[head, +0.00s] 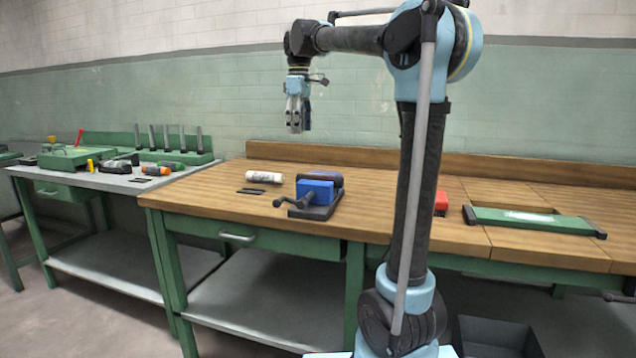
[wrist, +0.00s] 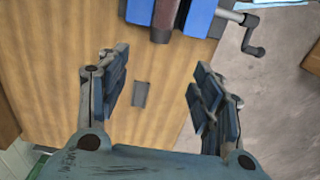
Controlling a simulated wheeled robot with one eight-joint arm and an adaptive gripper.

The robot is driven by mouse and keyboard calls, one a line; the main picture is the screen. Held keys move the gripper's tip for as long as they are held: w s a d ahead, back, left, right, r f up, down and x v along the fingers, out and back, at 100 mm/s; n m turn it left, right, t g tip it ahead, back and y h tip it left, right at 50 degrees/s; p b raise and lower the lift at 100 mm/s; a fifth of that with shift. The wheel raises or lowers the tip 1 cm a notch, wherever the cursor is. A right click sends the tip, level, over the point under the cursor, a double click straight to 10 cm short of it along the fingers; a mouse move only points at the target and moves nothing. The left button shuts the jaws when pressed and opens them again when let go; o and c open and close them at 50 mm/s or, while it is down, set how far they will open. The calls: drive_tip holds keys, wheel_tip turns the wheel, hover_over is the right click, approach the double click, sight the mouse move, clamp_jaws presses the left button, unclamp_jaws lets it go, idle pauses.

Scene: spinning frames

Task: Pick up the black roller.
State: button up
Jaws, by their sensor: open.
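A dark, roller-like cylinder (head: 322,176) lies along the top back of the blue vise (head: 314,191) on the wooden workbench; I cannot tell for sure whether it is the black roller or part of the vise. My gripper (head: 297,128) hangs high above the bench, pointing down, a little left of the vise.
A white cylinder (head: 264,176) and flat dark pieces (head: 252,190) lie left of the vise. The vise crank (wrist: 252,35) juts past the bench edge. A red object (head: 441,203) and a green frame (head: 530,219) lie right. A tool-covered bench (head: 88,180) stands at left.

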sight(298, 175)
drive_tip(key=f, duration=1.7)
drive_tip(key=shift+w+a, duration=0.25)
drive_tip(key=shift+a, duration=0.1)
drive_tip(key=c, duration=1.2)
